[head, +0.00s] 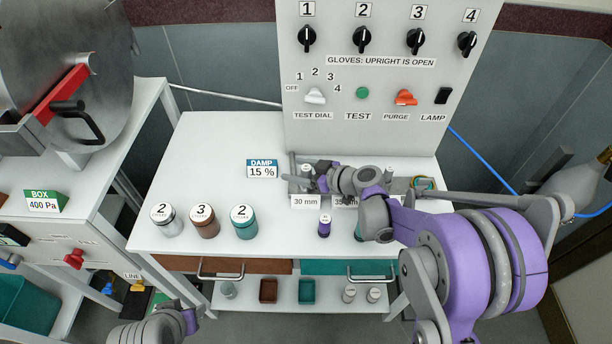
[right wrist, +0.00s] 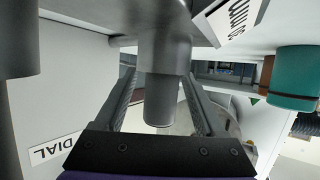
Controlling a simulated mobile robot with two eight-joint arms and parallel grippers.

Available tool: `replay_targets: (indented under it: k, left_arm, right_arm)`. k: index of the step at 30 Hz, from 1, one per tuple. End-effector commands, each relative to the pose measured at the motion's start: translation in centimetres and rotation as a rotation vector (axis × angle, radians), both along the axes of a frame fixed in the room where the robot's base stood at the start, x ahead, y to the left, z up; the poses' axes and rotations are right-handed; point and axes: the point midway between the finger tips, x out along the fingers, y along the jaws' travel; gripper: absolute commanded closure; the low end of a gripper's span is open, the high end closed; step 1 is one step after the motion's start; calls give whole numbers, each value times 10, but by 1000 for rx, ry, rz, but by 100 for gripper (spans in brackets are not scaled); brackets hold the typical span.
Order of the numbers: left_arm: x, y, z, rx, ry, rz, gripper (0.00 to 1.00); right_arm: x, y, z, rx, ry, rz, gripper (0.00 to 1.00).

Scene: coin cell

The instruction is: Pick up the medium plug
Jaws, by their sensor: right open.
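A grey rack (head: 296,187) stands on the white table at the foot of the control panel, with a "30 mm" label (head: 305,202) on its front. My right gripper (head: 313,176) is open over the rack's left part. In the right wrist view a grey cylindrical plug (right wrist: 159,95) shows between its two fingers, with gaps at both sides. Another large grey cylinder stands at that view's left edge. My right arm hides much of the rack, so I cannot tell which plug is the medium one. Of my left arm only a link shows at the bottom left.
Lidded jars, white (head: 166,221), brown (head: 203,222) and teal (head: 244,223), stand at the table's left. A purple vial (head: 324,226) stands before the rack. The control panel (head: 383,115) rises close behind. A "DAMP 15 %" sign (head: 262,169) stands left of the rack.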

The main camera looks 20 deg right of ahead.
Motion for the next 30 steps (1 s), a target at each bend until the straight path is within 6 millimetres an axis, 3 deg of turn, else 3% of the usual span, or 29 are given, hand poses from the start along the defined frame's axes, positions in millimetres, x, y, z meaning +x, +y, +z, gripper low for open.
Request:
replay_targets:
  k: [6, 18, 30]
  left_arm:
    - [0, 0, 0, 0, 0, 0, 50]
    - [0, 0, 0, 0, 0, 0, 50]
    - [0, 0, 1, 0, 0, 0, 50]
  right_arm:
    - [0, 0, 0, 0, 0, -1, 30]
    - [0, 0, 0, -1, -1, -1, 100]
    - [0, 0, 7, -1, -1, -1, 100]
